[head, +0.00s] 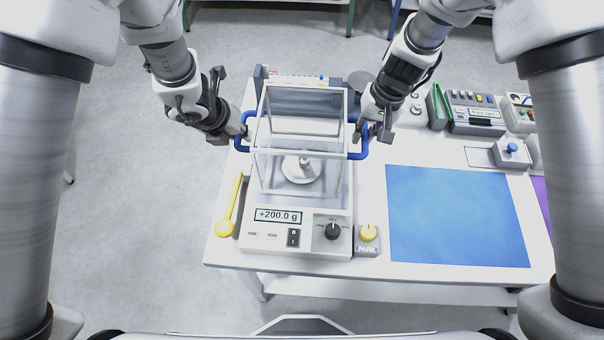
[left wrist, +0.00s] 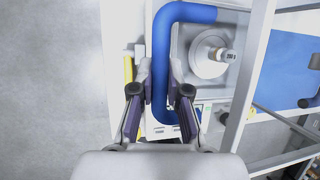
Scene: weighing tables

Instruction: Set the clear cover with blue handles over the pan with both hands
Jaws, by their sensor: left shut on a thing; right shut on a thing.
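The clear cover (head: 303,112) is a box with pale edges and a blue handle on each side. It stands around the pan (head: 286,169) of the balance in the head view; whether its lower edge touches the balance, I cannot tell. A metal weight (head: 305,165) stands on the pan and shows through the cover. My left gripper (head: 240,130) is shut on the left blue handle (left wrist: 160,60). My right gripper (head: 366,130) is shut on the right blue handle (head: 364,143). The left wrist view shows the handle between my left fingers (left wrist: 160,92), with the pan (left wrist: 205,60) beyond.
The balance (head: 270,238) reads +200.0 g. A yellow spoon-like tool (head: 230,205) lies to its left, and a PARK block with a yellow knob (head: 368,233) stands to its right. A blue mat (head: 455,215) lies further right. Several devices (head: 475,113) stand at the back right.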

